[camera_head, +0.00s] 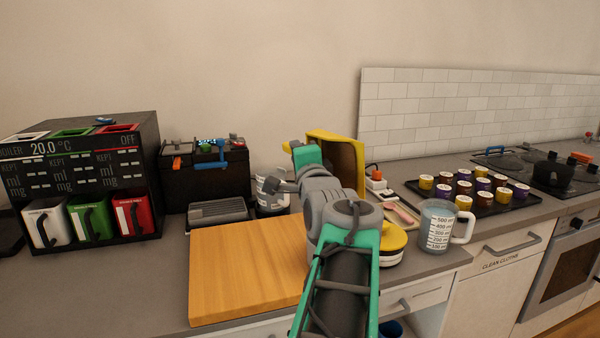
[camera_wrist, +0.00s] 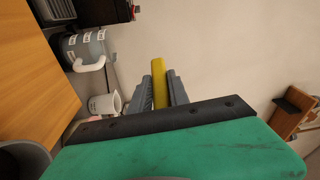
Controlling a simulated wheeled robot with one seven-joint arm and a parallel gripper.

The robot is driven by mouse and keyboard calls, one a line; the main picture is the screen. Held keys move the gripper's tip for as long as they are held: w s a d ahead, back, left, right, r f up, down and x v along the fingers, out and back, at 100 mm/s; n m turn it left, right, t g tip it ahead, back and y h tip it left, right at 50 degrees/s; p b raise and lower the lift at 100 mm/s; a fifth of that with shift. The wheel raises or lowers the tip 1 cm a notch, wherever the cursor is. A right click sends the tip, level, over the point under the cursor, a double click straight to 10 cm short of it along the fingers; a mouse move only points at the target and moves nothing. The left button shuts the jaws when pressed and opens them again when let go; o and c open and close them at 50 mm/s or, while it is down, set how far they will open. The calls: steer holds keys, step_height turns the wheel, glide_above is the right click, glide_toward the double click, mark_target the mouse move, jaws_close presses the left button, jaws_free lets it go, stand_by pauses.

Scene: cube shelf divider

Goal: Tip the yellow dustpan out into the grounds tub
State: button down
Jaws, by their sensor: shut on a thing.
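The yellow dustpan (camera_head: 316,135) shows in the head view as a yellow rim around a brown inner face, raised above the counter and tilted up on edge. My gripper (camera_wrist: 160,88) is shut on a yellow bar, which appears to be the dustpan's handle. In the head view my wrist and arm hide the grip and the lower part of the pan. I cannot tell whether grounds lie in it. No tub is clearly marked as the grounds tub. A round container with a yellow top (camera_head: 397,237) stands just right of my arm, partly hidden.
A wooden board (camera_head: 240,265) lies left of my arm. A measuring jug (camera_head: 436,226) stands near the counter's front edge, with a tray of several capsules (camera_head: 500,203) behind it. A dispenser (camera_head: 80,180) with coloured jugs stands at far left. The tiled wall is behind.

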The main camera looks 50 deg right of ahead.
steer(key=n+b, duration=0.1)
steer(key=b, duration=0.1)
steer(key=f+n+t+b, duration=0.1)
steer(key=b, duration=0.2)
steer(key=a+n+b, duration=0.1)
steer(key=n+b, duration=0.1)
steer(key=b, duration=0.1)
steer(key=shift+w+a+f+t, duration=0.1)
steer(key=shift+w+f+t, duration=0.05)
steer(key=shift+t, duration=0.15)
steer(key=shift+a+n+t+b, duration=0.15)
steer(key=shift+n+t+b, duration=0.15)
steer(key=shift+n+b, duration=0.35)
steer(key=shift+r, duration=0.25)
steer(key=shift+w+a, duration=0.1)
steer(key=shift+w, duration=0.05)
stand_by(0.7)
